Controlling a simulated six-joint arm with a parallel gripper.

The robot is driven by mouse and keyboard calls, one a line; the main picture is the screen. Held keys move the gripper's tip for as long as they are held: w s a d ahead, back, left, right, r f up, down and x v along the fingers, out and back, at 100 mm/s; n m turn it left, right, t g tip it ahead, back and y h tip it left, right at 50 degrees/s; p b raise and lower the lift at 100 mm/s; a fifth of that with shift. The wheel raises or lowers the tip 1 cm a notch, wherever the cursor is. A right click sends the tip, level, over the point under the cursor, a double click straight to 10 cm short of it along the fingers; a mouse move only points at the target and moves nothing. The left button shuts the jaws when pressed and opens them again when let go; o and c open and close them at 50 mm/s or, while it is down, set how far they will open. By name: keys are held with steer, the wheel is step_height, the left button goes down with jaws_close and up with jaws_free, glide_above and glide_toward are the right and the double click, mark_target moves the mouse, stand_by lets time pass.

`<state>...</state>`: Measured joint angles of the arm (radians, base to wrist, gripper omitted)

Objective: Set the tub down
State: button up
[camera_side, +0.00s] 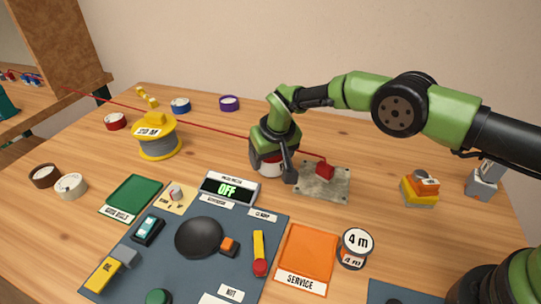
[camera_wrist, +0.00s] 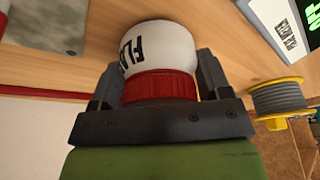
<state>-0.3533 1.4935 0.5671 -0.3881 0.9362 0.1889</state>
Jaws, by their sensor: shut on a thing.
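The tub (camera_wrist: 163,45) is white with a red lid or band and dark letters, of which "FLA" shows. It sits between the two dark fingers of my gripper (camera_wrist: 157,78) in the wrist view, which are shut on its sides. In the side view my gripper (camera_side: 271,146) points down at the back middle of the table. The tub (camera_side: 266,168) shows only in part there, low between the fingers. I cannot tell whether its base touches the wood.
A metal plate (camera_side: 311,191) with a red block (camera_side: 325,170) lies just right of my gripper; a red line runs left from the block. The "OFF" display (camera_side: 229,188) stands in front. A yellow spool (camera_side: 158,147) is left. Bare wood (camera_side: 365,160) lies right of the plate.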

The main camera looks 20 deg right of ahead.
mark_target(278, 168)
steer(key=shift+f, duration=0.15)
steer(key=o, duration=1)
steer(key=shift+c, duration=0.2)
steer(key=shift+s+r, duration=0.1)
steer(key=shift+r, duration=0.6)
steer(key=v, duration=1)
steer(key=shift+s+r, duration=0.2)
steer(key=shift+r, duration=0.15)
